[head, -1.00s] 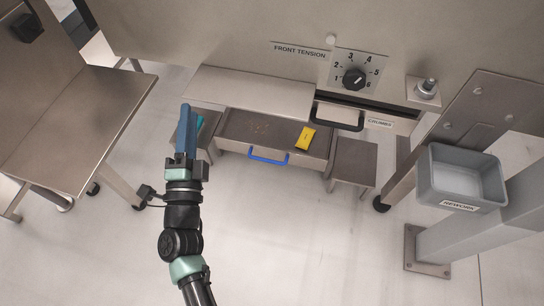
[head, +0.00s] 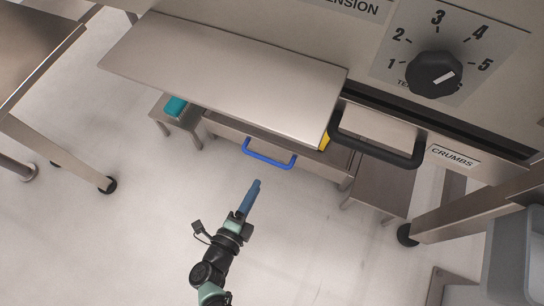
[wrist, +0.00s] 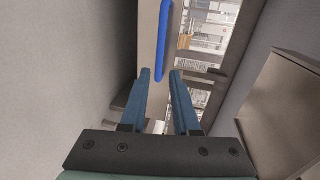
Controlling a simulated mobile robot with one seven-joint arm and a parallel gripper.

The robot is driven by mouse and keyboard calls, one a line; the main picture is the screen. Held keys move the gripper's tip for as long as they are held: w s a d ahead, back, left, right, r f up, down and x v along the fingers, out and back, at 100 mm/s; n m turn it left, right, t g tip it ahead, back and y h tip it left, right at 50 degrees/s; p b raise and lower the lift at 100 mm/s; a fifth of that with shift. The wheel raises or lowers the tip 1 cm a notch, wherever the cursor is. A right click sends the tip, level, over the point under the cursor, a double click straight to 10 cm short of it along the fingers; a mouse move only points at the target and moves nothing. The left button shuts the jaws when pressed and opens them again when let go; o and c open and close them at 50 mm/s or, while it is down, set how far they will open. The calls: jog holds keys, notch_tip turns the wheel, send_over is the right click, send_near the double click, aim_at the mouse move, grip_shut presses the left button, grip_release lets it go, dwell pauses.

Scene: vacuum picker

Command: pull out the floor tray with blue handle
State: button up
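The floor tray (head: 225,128) sits low beneath the machine, mostly covered from above by a metal shelf in the head view. Its blue handle (head: 268,160) is a bar on the tray's front face. The handle also shows in the wrist view (wrist: 164,40), ahead of the fingertips. My gripper (head: 256,184) is in front of the handle, apart from it, pointing towards it. In the wrist view my gripper (wrist: 160,75) has its two blue fingers spread with an empty gap between them. A yellow object (head: 324,142) lies in the tray, mostly hidden.
The metal shelf (head: 230,75) overhangs the tray. A black-handled crumbs drawer (head: 375,140) is above right. Low stands flank the tray; the left one (head: 188,122) bears a teal object (head: 174,106). A table (head: 30,50) stands left. The floor in front is clear.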

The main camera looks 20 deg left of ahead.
aim_at(270, 160)
jog(key=shift+b+x, duration=2.8)
jog(key=shift+x, duration=2.55)
jog(key=shift+a, duration=0.1)
grip_shut()
